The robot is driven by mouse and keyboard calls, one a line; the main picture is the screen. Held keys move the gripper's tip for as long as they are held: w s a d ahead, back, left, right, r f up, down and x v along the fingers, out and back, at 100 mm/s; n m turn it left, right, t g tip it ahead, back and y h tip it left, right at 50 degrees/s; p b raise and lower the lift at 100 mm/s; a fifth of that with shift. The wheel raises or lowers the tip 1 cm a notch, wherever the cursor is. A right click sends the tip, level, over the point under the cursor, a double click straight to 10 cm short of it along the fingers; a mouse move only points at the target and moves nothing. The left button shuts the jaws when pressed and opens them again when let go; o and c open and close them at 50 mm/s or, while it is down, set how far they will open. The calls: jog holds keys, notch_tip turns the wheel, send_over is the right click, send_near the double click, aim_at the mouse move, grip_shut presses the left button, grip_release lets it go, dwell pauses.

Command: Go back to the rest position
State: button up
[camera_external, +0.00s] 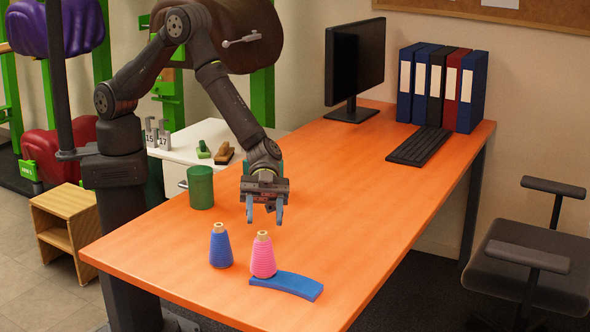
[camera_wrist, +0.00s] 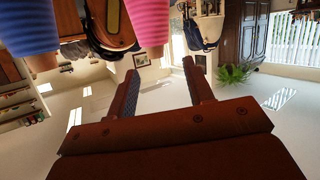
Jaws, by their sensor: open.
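My gripper (camera_external: 264,212) hangs over the orange table (camera_external: 360,190), above and behind the two thread cones, with its jaws apart and nothing between them. Its two fingers also show in the wrist view (camera_wrist: 160,88), apart and empty. A blue thread cone (camera_external: 220,247) stands upright on the table. A pink thread cone (camera_external: 263,256) stands to its right, at the left end of a flat curved blue piece (camera_external: 290,286); I cannot tell whether it stands on the piece or behind it. The pink cone (camera_wrist: 148,18) and the blue cone (camera_wrist: 35,25) show at the top of the wrist view.
A green cylinder (camera_external: 201,188) stands at the table's left edge. A monitor (camera_external: 354,65), a keyboard (camera_external: 419,146) and several binders (camera_external: 441,88) are at the back. A chair (camera_external: 530,265) is at the right. The middle and right of the table are clear.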

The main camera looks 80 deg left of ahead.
jog(key=x, duration=0.3)
jog(key=r+x, duration=0.1)
jog(key=x, duration=0.1)
jog(key=shift+d+f, duration=0.15)
jog(key=shift+d, duration=0.35)
notch_tip(320, 180, up, 4)
jog(key=shift+s+a+f, duration=0.1)
jog(key=shift+f, duration=0.1)
jog(key=s+r, duration=0.7)
jog(key=s, duration=0.5)
jog(key=n+t, duration=0.1)
jog(key=t, duration=0.2)
send_over(263, 237)
jog(key=w, duration=1)
notch_tip(263, 237, down, 2)
jog(key=w+a+f, duration=0.1)
jog(key=w+f, duration=0.8)
jog(key=w, duration=0.2)
jog(key=shift+a+f+h, duration=0.15)
jog(key=shift+a+h, duration=0.15)
jog(key=shift+a, duration=0.1)
